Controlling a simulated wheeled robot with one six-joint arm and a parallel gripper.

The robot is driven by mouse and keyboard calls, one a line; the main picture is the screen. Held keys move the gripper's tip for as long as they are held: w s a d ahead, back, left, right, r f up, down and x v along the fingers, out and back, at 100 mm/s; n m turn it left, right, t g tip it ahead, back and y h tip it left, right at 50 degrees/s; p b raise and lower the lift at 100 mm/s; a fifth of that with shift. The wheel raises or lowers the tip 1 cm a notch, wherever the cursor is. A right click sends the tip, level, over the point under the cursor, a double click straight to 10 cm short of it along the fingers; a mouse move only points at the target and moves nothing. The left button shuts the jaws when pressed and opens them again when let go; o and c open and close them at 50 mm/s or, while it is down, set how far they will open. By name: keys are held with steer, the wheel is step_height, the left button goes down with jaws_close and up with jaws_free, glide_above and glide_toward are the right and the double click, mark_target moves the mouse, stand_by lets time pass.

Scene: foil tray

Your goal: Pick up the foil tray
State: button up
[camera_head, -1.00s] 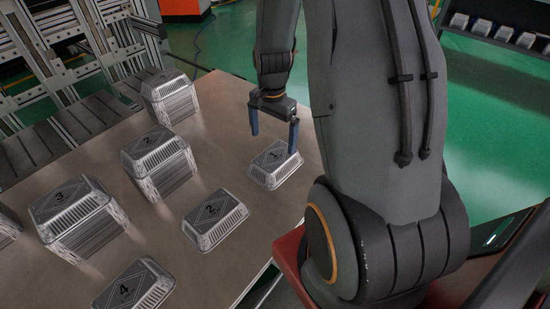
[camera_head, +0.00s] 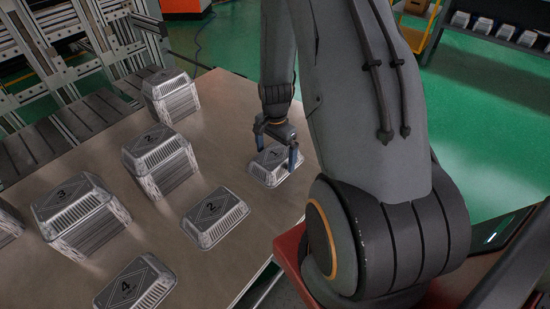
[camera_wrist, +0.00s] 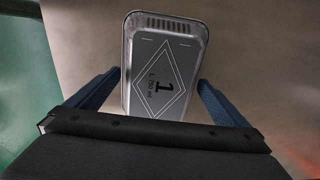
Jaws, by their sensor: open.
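The foil tray marked 1 (camera_head: 270,171) lies upside down on the table near its right edge. It also shows in the wrist view (camera_wrist: 160,75), its flat base with a diamond and a 1 facing up. My gripper (camera_head: 276,157) is open, with its two blue fingers pointing down on either side of this tray. In the wrist view the fingertips (camera_wrist: 160,83) stand left and right of the tray, with a gap between each finger and the tray's side. The near end of the tray is hidden behind the gripper body.
A single tray marked 2 (camera_head: 215,216) and one marked 4 (camera_head: 133,287) lie nearby on the table (camera_head: 235,105). Stacks of trays marked 2 (camera_head: 160,160) and 3 (camera_head: 78,215) and another stack (camera_head: 171,97) stand to the left. Bare table lies behind the gripped area.

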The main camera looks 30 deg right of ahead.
steer(key=c, duration=0.8)
steer(key=shift+r, duration=0.1)
steer(key=shift+c, duration=0.2)
